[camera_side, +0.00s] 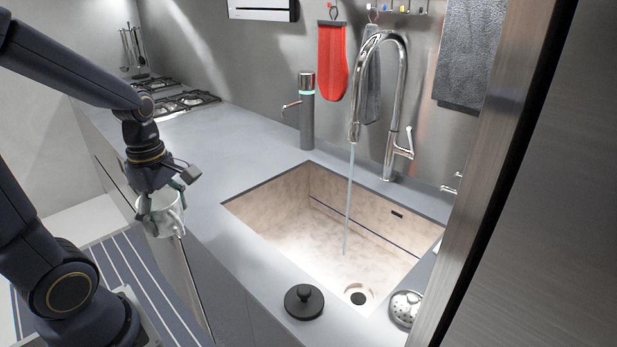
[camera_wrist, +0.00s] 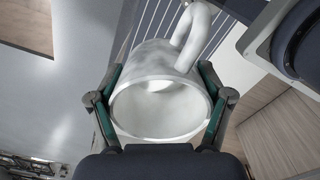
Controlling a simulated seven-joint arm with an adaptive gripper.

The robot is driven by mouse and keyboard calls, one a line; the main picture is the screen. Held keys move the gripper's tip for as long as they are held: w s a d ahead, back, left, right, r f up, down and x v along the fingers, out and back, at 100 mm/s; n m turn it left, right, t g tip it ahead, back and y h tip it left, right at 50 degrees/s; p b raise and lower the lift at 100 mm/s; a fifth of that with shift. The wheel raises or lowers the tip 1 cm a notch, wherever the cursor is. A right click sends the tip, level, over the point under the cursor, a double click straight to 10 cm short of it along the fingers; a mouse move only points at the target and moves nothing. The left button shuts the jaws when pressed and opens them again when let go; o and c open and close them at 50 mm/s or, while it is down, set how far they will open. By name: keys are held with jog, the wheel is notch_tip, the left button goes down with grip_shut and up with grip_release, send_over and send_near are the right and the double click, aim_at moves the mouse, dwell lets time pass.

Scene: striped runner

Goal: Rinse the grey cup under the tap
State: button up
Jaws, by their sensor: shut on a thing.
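My gripper (camera_side: 161,199) is shut on a pale grey cup (camera_side: 166,218), held in the air in front of the counter, left of the sink. In the wrist view the cup (camera_wrist: 160,103) sits between my two fingers (camera_wrist: 160,108), its open mouth toward the camera and its handle at the top. The inside looks empty. The chrome tap (camera_side: 402,85) stands behind the sink, and a thin stream of water (camera_side: 348,205) runs from it into the pale sink basin (camera_side: 290,222). The cup is well apart from the stream.
The counter (camera_side: 222,160) lies between my gripper and the sink. A dark dispenser (camera_side: 306,120) stands behind the basin's left corner. A black round lid (camera_side: 304,301) and a metal strainer (camera_side: 404,308) lie by the front edge. A tall steel panel (camera_side: 500,190) blocks the right.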

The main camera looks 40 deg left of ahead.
jog(key=shift+w+a+t+y, duration=0.15)
jog(key=shift+w+t+y, duration=0.15)
jog(key=w+r+m+t, duration=0.2)
jog(key=w+m, duration=0.3)
jog(key=w, duration=1.7)
jog(key=w+d+f+m+t, duration=0.3)
jog(key=w+d+f+m, duration=0.1)
jog(key=w+d+f, duration=0.8)
jog(key=w, duration=1.1)
jog(key=shift+w+f, duration=0.15)
jog(key=shift+f, duration=0.2)
jog(key=shift+d, duration=0.1)
